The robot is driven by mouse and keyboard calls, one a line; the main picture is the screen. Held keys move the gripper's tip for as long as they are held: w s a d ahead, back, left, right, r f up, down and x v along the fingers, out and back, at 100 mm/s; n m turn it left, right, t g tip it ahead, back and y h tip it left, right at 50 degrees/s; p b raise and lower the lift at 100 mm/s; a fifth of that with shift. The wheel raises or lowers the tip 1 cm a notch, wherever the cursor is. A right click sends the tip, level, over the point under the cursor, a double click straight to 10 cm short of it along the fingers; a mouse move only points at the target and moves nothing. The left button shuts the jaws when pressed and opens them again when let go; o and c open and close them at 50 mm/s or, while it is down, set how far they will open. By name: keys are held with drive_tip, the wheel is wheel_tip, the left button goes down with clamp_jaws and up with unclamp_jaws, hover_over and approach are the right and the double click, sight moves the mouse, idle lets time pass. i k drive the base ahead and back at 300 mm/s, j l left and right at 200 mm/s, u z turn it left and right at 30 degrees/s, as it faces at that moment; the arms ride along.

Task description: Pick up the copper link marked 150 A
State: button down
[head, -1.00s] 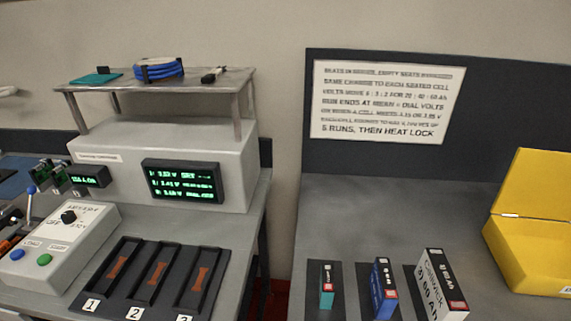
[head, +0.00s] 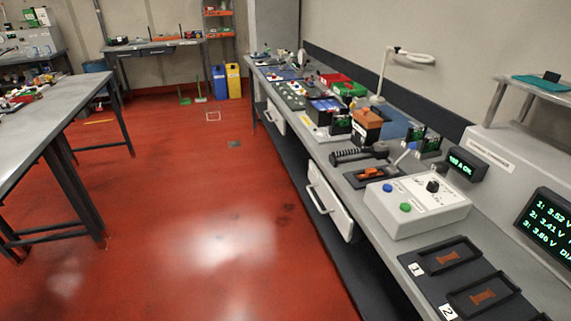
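Small copper-orange pieces (head: 371,172) lie in a dark tray (head: 392,171) on the right-hand bench, just behind the white control box. They are too small to read, so I cannot tell which one, if any, is marked 150 A. Copper-coloured bone-shaped strips show in seat 1 (head: 448,258) and seat 2 (head: 483,296) of the black seat plate; no marking is legible on them. My gripper is not in view.
The white control box (head: 418,205) with blue and green buttons stands between tray and seats. A black ribbed object (head: 352,156) and an orange-topped black block (head: 367,123) lie beyond the tray. Red floor (head: 220,210) is clear between this bench and the left table (head: 52,108).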

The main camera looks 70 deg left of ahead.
sight(372, 172)
drive_tip(key=u, duration=1.7)
drive_tip(key=i+j+z, duration=0.25)
drive_tip(key=i+j, duration=0.2)
drive_tip(key=i+j+z, duration=0.2)
drive_tip(key=i+j, duration=0.35)
drive_tip(key=i+j+z, duration=0.25)
drive_tip(key=i+j, duration=0.2)
drive_tip(key=j, duration=0.2)
